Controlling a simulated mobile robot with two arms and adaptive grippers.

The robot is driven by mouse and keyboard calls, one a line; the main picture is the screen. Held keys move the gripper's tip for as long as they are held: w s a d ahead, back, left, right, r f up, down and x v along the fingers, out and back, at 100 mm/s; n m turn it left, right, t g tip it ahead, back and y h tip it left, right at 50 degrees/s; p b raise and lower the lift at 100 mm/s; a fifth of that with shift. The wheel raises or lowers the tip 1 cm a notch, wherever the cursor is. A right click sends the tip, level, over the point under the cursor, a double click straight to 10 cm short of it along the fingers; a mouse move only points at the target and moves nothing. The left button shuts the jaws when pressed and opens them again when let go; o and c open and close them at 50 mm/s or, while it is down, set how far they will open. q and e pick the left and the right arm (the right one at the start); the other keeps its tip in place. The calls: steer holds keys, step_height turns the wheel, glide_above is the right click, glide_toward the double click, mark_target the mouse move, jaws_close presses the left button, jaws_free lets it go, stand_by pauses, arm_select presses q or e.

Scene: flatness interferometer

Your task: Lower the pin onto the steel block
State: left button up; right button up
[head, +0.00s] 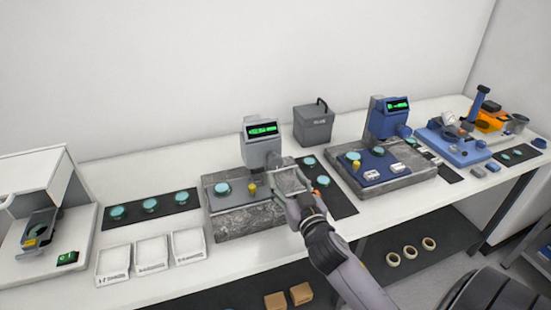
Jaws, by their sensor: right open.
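My right gripper (291,186) is open at the right side of the grey gauge (262,152), over the granite base (235,221). The grey gauge stands upright and has a green lit display. A brass-coloured piece (252,190) stands below its head, just left of my gripper. I cannot tell whether this is the pin. A teal disc (222,188) lies on the left of the base. I cannot make out the steel block for certain; my gripper covers part of the base. My left gripper is not in view.
A blue gauge (384,118) on another granite slab (395,190) stands to the right. A dark mat (337,205) with teal discs lies between the stations. White trays (151,254) line the front left. A grey box (314,125) stands behind.

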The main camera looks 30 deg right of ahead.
mark_target(277, 164)
steer(key=p+x, duration=0.1)
steer(key=x, duration=0.7)
steer(key=shift+w, duration=0.35)
steer(key=shift+c, duration=0.2)
steer(key=c, duration=1.1)
steer(key=shift+c, duration=0.2)
